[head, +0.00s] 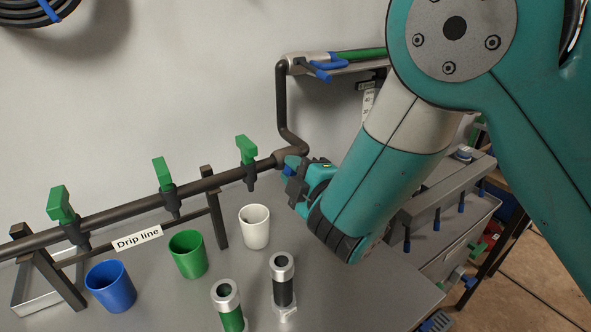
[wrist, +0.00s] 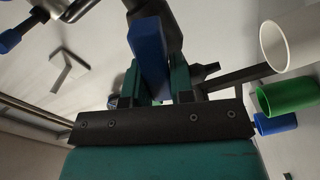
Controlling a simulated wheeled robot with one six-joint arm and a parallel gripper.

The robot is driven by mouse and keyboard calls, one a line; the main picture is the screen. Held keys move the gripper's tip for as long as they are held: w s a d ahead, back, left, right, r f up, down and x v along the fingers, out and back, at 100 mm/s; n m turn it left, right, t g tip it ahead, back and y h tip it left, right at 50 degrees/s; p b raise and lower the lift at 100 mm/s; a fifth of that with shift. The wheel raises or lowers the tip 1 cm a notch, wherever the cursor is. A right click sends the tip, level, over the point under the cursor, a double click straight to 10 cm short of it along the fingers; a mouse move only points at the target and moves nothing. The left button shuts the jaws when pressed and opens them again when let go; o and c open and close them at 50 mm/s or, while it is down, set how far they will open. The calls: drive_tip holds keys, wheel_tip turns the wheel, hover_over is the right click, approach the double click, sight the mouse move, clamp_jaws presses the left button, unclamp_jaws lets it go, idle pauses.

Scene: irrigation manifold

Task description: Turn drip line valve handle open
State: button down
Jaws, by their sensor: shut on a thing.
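A dark pipe (head: 120,209) runs along the wall on stands, with a white "Drip line" label (head: 137,238) below it. At its right end my gripper (head: 296,180) is shut on a blue valve handle (head: 289,171). In the wrist view the blue handle (wrist: 149,52) stands between the two teal fingers of my gripper (wrist: 154,82). The dark valve body (wrist: 165,18) shows behind it. In the head view most of the handle is hidden by my gripper.
Green handles (head: 61,205) stand on the pipe. A blue cup (head: 110,288), a green cup (head: 188,254) and a white cup (head: 254,228) stand in front. Two capped cylinders (head: 283,282) stand nearer. Grey racks (head: 440,200) with blue handles lie right of my arm.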

drive_tip(key=shift+s+f+n, duration=0.1)
drive_tip(key=shift+f+n, duration=0.15)
drive_tip(key=shift+n, duration=0.85)
drive_tip(key=shift+f+n, duration=0.2)
drive_tip(key=shift+n, duration=0.9)
drive_tip(key=c, duration=1.9)
unclamp_jaws()
drive_tip(key=o, duration=0.9)
